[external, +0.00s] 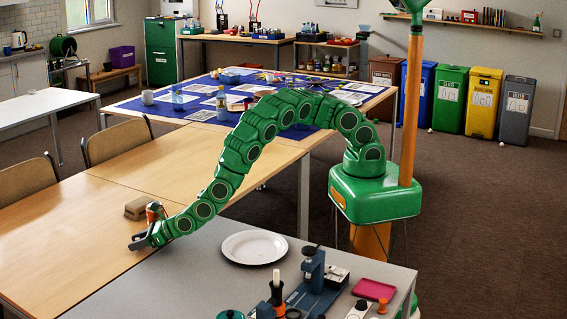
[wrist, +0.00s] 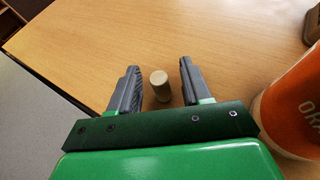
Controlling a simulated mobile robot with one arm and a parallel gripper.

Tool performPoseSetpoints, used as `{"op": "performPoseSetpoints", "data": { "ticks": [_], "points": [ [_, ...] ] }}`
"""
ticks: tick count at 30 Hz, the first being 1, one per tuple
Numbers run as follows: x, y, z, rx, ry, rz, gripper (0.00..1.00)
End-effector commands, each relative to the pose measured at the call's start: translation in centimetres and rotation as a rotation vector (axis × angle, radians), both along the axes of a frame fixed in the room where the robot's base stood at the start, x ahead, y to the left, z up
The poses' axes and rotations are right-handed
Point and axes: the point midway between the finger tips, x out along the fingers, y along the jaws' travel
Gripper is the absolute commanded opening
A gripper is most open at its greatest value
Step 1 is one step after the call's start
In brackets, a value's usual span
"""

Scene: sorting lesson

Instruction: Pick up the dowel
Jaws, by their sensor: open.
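The dowel (wrist: 161,88) is a short, pale wooden peg with a round end, on the wooden table (wrist: 85,35) in the wrist view. I cannot tell for sure whether it stands or lies. My gripper (wrist: 160,66) is open, with one grey finger on each side of the dowel and a visible gap on both sides. The dowel's near end lies close to the gripper's palm. In the external view my gripper (external: 141,240) is low over the front edge of the wooden table, and I cannot make out the dowel there.
An orange, lettered container (wrist: 295,105) stands close to my gripper's right side in the wrist view. A brown block (external: 138,207) lies behind it in the external view. A grey table with a white plate (external: 254,247) and tools is nearby. The wooden table's left part is clear.

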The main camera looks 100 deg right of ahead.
Motion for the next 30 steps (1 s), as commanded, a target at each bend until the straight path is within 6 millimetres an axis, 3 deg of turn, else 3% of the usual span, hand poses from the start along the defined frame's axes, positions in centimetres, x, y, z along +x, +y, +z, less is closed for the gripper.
{"op": "performPoseSetpoints", "data": {
  "ticks": [6, 16, 30],
  "points": [
    [0.05, 0.01, 0.03, 0.0, -0.001, 0.0, 0.48],
    [0.05, 0.01, 0.06, 0.0, -0.001, 0.0, 0.0],
    [0.07, 0.02, 0.19, 0.0, -0.002, 0.0, 0.0]
  ]
}}
